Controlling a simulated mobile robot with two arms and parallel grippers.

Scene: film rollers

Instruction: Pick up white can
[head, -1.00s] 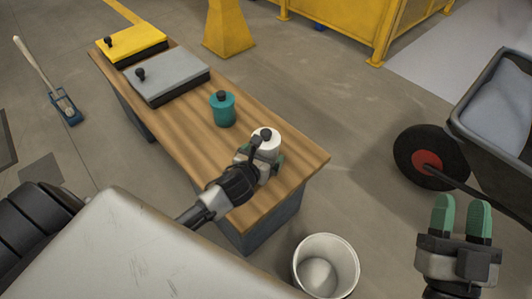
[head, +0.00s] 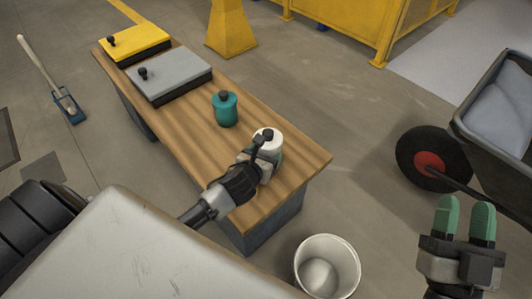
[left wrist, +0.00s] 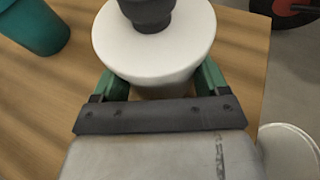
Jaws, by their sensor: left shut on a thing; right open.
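The white can (head: 271,146) with a dark knob on top is at the near right end of the wooden bench. My left gripper (head: 264,158) is shut on it, and its arm partly hides the can in the head view. In the left wrist view the white can (left wrist: 154,45) sits between the green fingers of my left gripper (left wrist: 155,82). I cannot tell whether its base touches the bench. My right gripper (head: 466,221) is open and empty at the right, away from the bench.
A teal can (head: 225,110) stands on the wooden bench (head: 180,120), left of the white can. Grey (head: 168,78) and yellow (head: 135,42) flat boxes lie at the far end. A white bucket (head: 327,266) stands on the floor at the near end. A wheelbarrow (head: 490,120) is at the right.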

